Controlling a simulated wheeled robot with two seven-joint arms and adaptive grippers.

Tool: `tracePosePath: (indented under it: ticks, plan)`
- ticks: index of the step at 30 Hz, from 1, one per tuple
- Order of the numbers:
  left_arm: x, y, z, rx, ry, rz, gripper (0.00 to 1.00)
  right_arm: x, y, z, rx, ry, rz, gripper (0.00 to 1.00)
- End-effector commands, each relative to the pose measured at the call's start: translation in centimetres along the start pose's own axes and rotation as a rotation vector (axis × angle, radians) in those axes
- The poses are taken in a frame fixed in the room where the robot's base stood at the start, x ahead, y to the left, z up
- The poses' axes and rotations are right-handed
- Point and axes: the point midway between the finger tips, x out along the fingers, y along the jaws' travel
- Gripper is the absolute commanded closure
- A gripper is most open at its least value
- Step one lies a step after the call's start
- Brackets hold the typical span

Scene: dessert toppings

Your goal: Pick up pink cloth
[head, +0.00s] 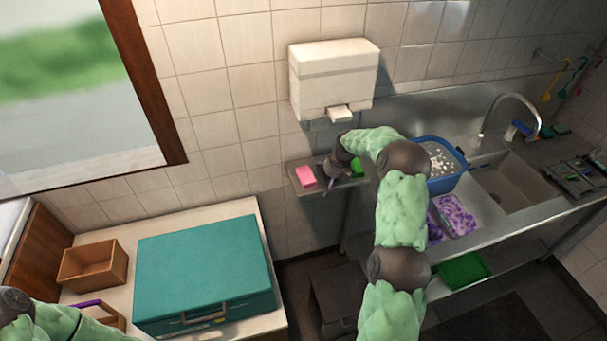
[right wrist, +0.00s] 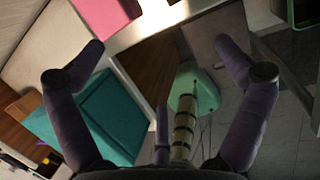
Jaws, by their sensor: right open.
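The pink cloth (head: 306,176) lies at the left end of a small metal shelf on the tiled wall.
A green item (head: 357,167) lies on the same shelf, right of my gripper. A white dispenser (head: 333,80) hangs above. A blue basin (head: 447,183) stands by the sink (head: 515,183). A teal case (head: 205,265) and a wooden box (head: 92,266) occupy the left counter.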

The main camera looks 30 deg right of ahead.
Motion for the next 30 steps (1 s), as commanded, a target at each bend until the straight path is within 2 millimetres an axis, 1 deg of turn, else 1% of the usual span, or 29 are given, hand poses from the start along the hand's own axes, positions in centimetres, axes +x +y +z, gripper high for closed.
tracePosePath:
  ticks: [1, 6, 18, 22, 29, 30]
  plan:
    - [-0.1, 0.1, 0.0, 0.0, -0.001, 0.0, 0.52, 0.3, 0.6, 0.8, -0.003, 0.0, 0.001, 0.0]
    - [-0.4, 0.1, 0.0, 0.0, 0.0, 0.0, 0.52, 1.0, 1.9, 3.0, -0.004, -0.002, 0.0, 0.0]
    - [-0.8, 0.3, 0.0, 0.0, 0.0, 0.0, 0.52, 2.5, 4.2, 7.2, -0.003, -0.001, 0.0, 0.0]
    - [-0.9, 0.3, 0.0, 0.0, 0.001, 0.0, 0.52, 2.7, 4.6, 7.9, -0.002, -0.001, 0.0, 0.0]
    - [-0.9, 0.3, 0.0, 0.0, 0.0, 0.0, 0.52, 3.0, 5.0, 8.5, -0.003, 0.0, 0.001, 0.0]
    - [-0.9, 0.3, 0.0, 0.0, 0.0, 0.0, 0.52, 3.3, 5.1, 8.6, -0.002, 0.002, 0.001, 0.0]
